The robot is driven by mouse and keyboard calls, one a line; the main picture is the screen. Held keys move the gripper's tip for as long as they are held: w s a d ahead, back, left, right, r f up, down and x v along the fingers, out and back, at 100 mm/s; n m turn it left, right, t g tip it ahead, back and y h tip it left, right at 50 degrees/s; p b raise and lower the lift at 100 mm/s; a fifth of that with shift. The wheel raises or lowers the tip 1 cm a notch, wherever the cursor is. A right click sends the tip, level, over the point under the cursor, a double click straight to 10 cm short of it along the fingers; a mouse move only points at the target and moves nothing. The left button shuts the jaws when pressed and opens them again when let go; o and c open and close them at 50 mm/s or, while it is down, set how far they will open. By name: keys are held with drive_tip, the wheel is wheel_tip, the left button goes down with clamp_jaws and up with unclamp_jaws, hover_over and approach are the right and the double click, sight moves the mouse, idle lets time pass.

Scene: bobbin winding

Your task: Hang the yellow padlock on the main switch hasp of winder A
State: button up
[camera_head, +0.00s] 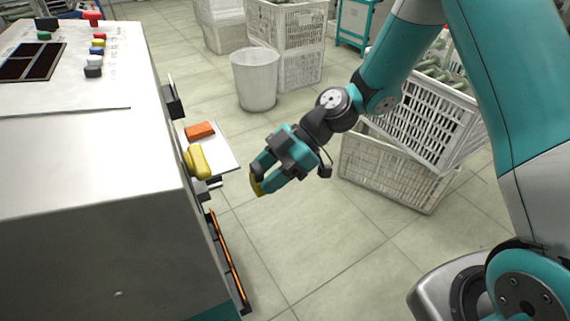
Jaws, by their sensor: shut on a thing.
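My gripper (262,184) is in the middle of the view, to the right of the machine cabinet. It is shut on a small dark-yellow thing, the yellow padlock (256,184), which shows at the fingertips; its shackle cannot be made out. The gripper is apart from the cabinet, with a gap of floor showing between. The light grey cabinet (90,165) fills the left; its label as winder A cannot be read. The main switch hasp cannot be made out on its right side, which is seen edge-on.
A yellow block (198,161) and an orange block (200,131) are by a white shelf (222,157) at the cabinet's side. Dark fittings jut out there. White crates (390,177) stand behind my arm, a white bin (255,80) further back. Floor in front is clear.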

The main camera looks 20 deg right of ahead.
drive_tip(key=shift+a, duration=0.1)
drive_tip(key=shift+a, duration=0.2)
drive_tip(key=shift+s+a+b, duration=0.25)
drive_tip(key=shift+a+b, duration=0.05)
drive_tip(key=shift+a, duration=1)
drive_tip(key=shift+s+a+b, duration=0.25)
drive_tip(key=shift+a, duration=1)
drive_tip(key=shift+s+a, duration=0.1)
drive_tip(key=shift+a, duration=0.25)
drive_tip(key=shift+s+a, duration=0.15)
drive_tip(key=shift+a, duration=0.6)
drive_tip(key=shift+a, duration=0.1)
drive_tip(key=shift+f+b, duration=0.25)
drive_tip(key=shift+b, duration=0.25)
drive_tip(key=shift+f, duration=0.25)
